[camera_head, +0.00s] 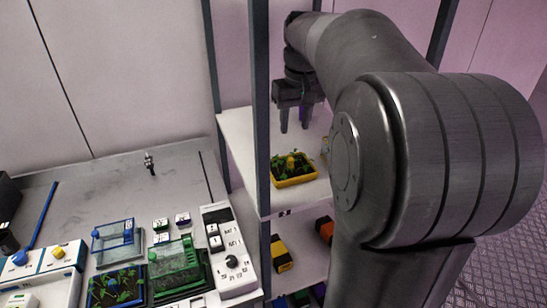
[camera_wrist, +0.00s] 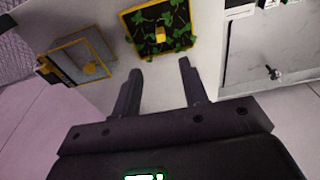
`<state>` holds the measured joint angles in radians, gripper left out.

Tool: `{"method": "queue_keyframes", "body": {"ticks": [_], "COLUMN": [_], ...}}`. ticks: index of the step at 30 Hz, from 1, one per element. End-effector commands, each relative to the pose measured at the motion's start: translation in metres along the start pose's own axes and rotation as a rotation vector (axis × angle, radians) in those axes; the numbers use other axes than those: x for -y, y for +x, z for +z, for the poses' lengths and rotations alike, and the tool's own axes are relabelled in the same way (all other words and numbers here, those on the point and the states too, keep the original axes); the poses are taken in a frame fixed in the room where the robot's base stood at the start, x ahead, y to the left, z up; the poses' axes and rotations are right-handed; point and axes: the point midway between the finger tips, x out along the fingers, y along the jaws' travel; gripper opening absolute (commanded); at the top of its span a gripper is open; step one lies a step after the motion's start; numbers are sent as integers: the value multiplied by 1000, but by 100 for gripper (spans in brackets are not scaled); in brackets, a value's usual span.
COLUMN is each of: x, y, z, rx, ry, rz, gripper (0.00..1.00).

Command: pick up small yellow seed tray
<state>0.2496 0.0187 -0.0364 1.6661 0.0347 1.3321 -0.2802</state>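The small yellow seed tray (camera_head: 294,180) sits on the upper white shelf of the rack, with green seedlings and a yellow block in its middle. In the wrist view the yellow seed tray (camera_wrist: 134,44) lies ahead of my fingertips, near the top of the picture. My gripper (camera_head: 294,129) is above the shelf, behind and above the tray, with its fingers pointing down. In the wrist view my gripper (camera_wrist: 159,66) has its two fingers spread apart with nothing between them. The fingers do not touch the tray. My arm hides the shelf's right part.
A second yellow-framed item with a clear top (camera_wrist: 77,62) stands on the same shelf, beside the tray. Dark rack posts (camera_head: 261,100) rise at the shelf's edge. A grey bench (camera_head: 110,200) at left holds blue and green trays and a white control panel (camera_head: 229,252).

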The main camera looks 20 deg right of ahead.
Motion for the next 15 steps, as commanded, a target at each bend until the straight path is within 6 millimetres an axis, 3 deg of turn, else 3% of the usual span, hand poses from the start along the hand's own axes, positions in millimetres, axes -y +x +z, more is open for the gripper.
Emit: {"method": "queue_keyframes", "body": {"ticks": [15], "x": [0], "y": [57], "z": [-3], "rx": [10], "ry": [-11], "rz": [-4], "gripper": [40]}}
